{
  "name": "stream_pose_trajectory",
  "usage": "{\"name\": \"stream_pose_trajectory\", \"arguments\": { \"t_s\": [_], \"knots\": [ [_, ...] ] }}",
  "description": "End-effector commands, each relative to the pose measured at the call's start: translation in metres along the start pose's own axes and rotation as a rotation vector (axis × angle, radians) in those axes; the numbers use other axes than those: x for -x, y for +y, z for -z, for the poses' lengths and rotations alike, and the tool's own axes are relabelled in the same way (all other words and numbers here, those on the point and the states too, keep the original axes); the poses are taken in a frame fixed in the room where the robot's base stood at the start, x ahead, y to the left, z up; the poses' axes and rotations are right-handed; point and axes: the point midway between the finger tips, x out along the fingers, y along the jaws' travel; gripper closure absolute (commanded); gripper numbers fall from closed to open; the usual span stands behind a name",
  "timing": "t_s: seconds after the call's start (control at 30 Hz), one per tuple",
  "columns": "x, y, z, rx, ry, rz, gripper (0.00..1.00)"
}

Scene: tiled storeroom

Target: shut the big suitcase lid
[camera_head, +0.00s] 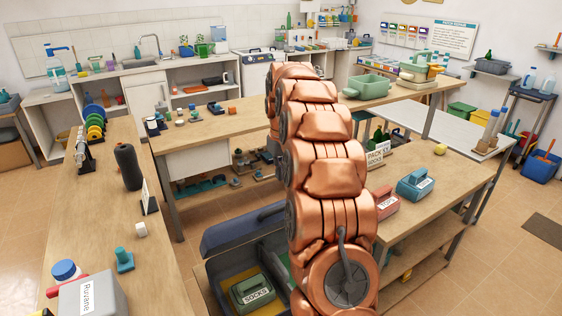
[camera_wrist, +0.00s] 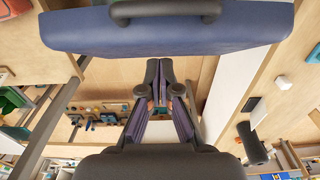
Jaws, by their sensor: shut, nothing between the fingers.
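The big suitcase (camera_head: 211,290) stands open at the bottom middle of the head view, partly hidden behind my copper arm. Its dark blue lid (camera_head: 243,230) is raised at the far side of the base. A green box labelled SOCKS (camera_head: 253,290) lies inside, on a yellow lining. In the wrist view the blue lid (camera_wrist: 75,32) with its grey handle (camera_wrist: 165,9) spans the top edge. My gripper (camera_wrist: 166,75) is shut and empty, its fingertips below the lid in that picture. I cannot tell whether they touch it. The gripper is hidden in the head view.
A wooden bench (camera_head: 110,200) with a dark bottle (camera_head: 128,167) runs along the left. A table (camera_head: 430,190) at right holds a red case (camera_head: 384,203) and a blue case (camera_head: 415,184). Another long table (camera_head: 235,118) stands behind the suitcase. Tiled floor shows between them.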

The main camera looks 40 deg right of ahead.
Motion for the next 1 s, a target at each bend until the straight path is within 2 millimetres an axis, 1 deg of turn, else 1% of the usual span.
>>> {"name": "stream_pose_trajectory", "arguments": {
  "t_s": [0.3, 0.63, 1.0],
  "knots": [
    [-0.037, 0.0, -0.002, -0.001, 0.0, 0.0, 1.0],
    [-0.055, 0.0, -0.021, 0.0, -0.003, 0.001, 1.0],
    [-0.064, 0.0, -0.028, 0.0, 0.001, 0.0, 1.0]
  ]
}}
